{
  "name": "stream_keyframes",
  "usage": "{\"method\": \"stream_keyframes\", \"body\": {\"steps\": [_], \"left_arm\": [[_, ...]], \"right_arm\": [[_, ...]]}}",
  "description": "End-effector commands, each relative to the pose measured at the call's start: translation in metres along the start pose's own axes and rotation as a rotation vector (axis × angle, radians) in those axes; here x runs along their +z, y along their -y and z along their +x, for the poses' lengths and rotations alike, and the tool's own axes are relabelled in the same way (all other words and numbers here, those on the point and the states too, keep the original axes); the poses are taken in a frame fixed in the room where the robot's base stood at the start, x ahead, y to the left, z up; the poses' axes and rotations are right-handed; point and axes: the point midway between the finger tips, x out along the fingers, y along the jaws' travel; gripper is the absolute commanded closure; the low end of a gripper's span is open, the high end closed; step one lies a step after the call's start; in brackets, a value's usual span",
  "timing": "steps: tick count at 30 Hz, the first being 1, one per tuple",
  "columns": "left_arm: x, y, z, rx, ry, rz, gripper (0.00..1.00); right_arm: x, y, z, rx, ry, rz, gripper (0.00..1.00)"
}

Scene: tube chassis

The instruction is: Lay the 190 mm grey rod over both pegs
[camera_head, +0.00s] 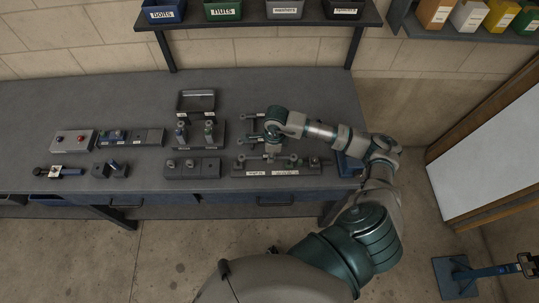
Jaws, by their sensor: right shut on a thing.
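My right gripper (272,152) points down over the right part of the bench, at the front labelled base (277,173). It is shut on a thin grey rod (290,159) that lies left to right across the picture. The rod shows on both sides of the fingers, close above or at the base; I cannot tell whether it touches. Its length cannot be read. Two upright peg-like posts (208,131) stand on a dark block left of the gripper; which posts are the task's pegs is not clear. My left gripper is out of view.
More short bars (252,115) lie behind, left of my right forearm. A dark tray (196,101), a low block with two knobs (191,168) and a button box (73,141) stand on the bench (330,98). Labelled bins (223,10) sit on a shelf above. The back of the bench is clear.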

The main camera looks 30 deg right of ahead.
Motion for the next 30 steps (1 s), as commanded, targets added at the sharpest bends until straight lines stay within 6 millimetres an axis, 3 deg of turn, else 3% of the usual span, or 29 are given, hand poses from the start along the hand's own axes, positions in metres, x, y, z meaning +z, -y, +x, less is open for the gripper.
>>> {"method": "stream_keyframes", "body": {"steps": [1,5,14,30], "left_arm": [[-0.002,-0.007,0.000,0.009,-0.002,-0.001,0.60],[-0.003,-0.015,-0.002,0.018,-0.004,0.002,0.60],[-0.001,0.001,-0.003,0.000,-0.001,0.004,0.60],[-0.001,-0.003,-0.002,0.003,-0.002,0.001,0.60]], "right_arm": [[-0.008,0.002,0.001,-0.004,-0.027,0.006,1.00],[-0.007,0.002,-0.005,-0.007,-0.032,0.007,1.00],[-0.004,0.001,-0.009,-0.006,-0.026,0.005,1.00],[0.009,-0.006,-0.008,-0.005,-0.022,0.003,1.00]]}}
